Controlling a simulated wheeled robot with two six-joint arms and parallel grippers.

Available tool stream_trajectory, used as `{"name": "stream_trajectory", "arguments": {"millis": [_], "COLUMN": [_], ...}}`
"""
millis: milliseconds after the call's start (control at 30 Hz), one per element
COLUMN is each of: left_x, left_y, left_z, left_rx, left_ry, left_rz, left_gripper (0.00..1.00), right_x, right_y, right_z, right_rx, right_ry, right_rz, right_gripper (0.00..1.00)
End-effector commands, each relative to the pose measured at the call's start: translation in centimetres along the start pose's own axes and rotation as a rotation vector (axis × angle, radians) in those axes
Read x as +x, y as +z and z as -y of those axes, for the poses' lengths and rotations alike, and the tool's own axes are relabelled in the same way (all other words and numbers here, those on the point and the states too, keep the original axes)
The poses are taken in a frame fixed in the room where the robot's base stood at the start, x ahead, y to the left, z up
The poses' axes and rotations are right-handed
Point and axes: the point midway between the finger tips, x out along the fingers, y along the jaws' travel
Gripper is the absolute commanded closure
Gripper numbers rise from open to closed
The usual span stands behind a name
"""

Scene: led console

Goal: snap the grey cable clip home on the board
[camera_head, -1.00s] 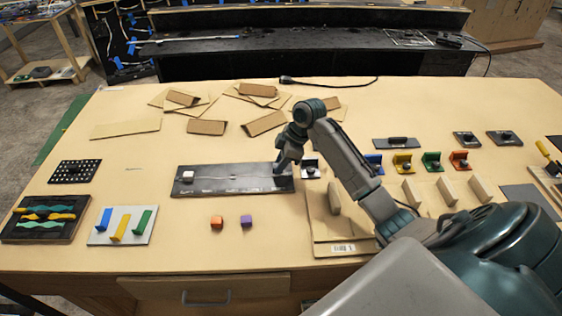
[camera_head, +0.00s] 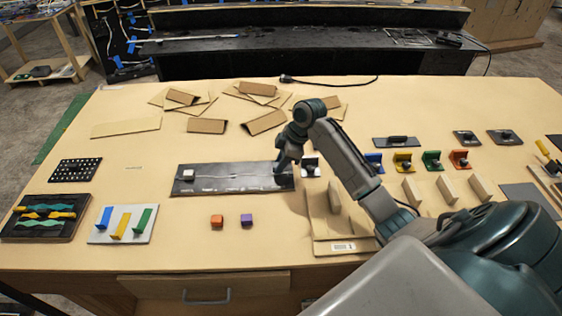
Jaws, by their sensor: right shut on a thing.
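The black board (camera_head: 225,186) lies flat near the middle of the table. A thin pale cable-like line runs along it, and a small white block (camera_head: 188,174) sits at its left end. My right gripper (camera_head: 280,172) reaches down to the right end of the board. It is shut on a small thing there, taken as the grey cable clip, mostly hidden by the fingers. I cannot tell whether the clip is seated in the board. My left gripper is out of view.
An orange cube (camera_head: 217,221) and a purple cube (camera_head: 246,219) lie in front of the board. Coloured brackets (camera_head: 432,161) stand to the right, beyond my right arm. Cardboard pieces (camera_head: 206,125) lie behind. The table left of the cubes is partly clear.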

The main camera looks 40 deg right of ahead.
Motion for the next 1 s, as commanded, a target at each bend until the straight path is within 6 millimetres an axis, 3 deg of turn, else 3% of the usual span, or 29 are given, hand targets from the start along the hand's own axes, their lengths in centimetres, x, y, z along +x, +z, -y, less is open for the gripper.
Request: {"name": "stream_trajectory", "arguments": {"millis": [1000], "left_x": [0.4], "left_y": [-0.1], "left_z": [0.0], "left_rx": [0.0], "left_ry": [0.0], "left_rz": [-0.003], "left_gripper": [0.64], "right_x": [1.2], "right_y": [0.5], "right_z": [0.0], "right_rx": [0.0], "right_ry": [0.0], "right_rz": [0.0], "right_gripper": [1.0]}}
